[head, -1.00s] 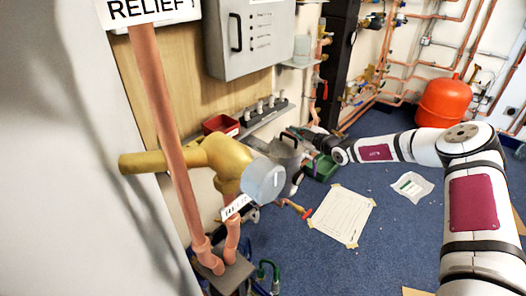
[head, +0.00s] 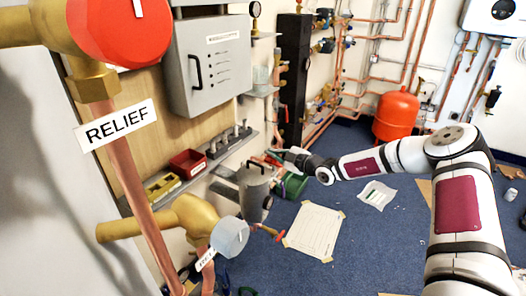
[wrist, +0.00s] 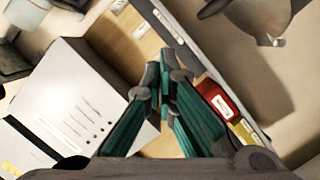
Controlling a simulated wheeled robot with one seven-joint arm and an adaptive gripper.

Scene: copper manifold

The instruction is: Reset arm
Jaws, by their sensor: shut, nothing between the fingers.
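My gripper (head: 273,154) is at the end of my arm, which reaches left across the room in the head view. It sits small and partly unclear beside the wall shelf, above a grey canister with a dark handle (head: 255,190). In the wrist view its teal fingers (wrist: 160,75) come together at the tips with nothing between them. Whether the gripper touches anything near it cannot be told.
A grey cabinet (head: 207,62) and a shelf with a red bin (head: 188,163) line the wall. A RELIEF pipe (head: 137,190) with a red-capped valve (head: 120,28) stands near left. A red tank (head: 396,115) stands behind my arm. Blue floor (head: 355,245) is mostly open.

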